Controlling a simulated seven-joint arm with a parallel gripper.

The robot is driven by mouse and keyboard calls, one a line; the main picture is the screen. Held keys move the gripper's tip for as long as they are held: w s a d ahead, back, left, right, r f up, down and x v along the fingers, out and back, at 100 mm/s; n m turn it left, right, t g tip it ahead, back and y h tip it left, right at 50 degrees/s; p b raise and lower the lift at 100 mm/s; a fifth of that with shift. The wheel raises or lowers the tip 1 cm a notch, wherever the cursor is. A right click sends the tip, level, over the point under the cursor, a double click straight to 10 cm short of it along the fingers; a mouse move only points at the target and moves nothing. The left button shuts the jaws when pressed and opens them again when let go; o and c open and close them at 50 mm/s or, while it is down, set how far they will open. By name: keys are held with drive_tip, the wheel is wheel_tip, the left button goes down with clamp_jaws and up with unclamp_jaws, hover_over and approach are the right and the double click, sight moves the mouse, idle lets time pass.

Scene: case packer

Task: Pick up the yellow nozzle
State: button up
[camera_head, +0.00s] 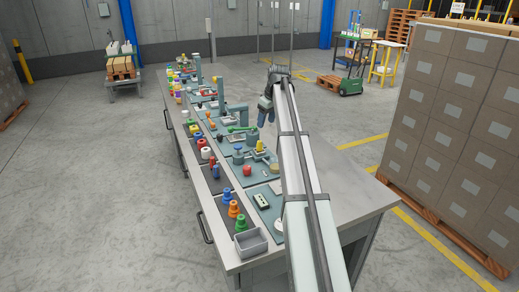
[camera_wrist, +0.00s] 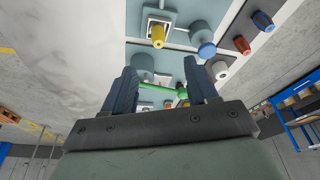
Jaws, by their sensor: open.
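The yellow nozzle (camera_head: 259,146) stands on a teal board on the long bench, near the bench's middle. In the wrist view the yellow nozzle (camera_wrist: 158,37) shows beyond the fingertips, on a pale square base. My gripper (camera_wrist: 160,65) is open. Nothing is held between its fingers; a green bar-shaped part (camera_wrist: 162,88) shows in the gap, behind them. In the head view my gripper (camera_head: 266,120) hangs above the bench, farther back than the nozzle and apart from it. My arm hides part of the bench's right side.
A blue round-topped part (camera_wrist: 207,49) stands beside the nozzle. A red part (camera_head: 247,170) sits nearer the front. Orange, green and blue stepped parts (camera_head: 234,209) and a grey bin (camera_head: 251,242) are at the near end. The bench's right strip (camera_head: 345,190) is clear.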

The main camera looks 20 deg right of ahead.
approach(259, 143)
drive_tip(key=x, duration=0.4)
drive_tip(key=shift+d+f, duration=0.15)
drive_tip(key=shift+f, duration=0.35)
drive_tip(key=shift+w+f, duration=0.3)
drive_tip(key=shift+f, duration=0.25)
drive_tip(key=x, duration=0.4)
drive_tip(key=shift+w, duration=0.25)
clamp_jaws()
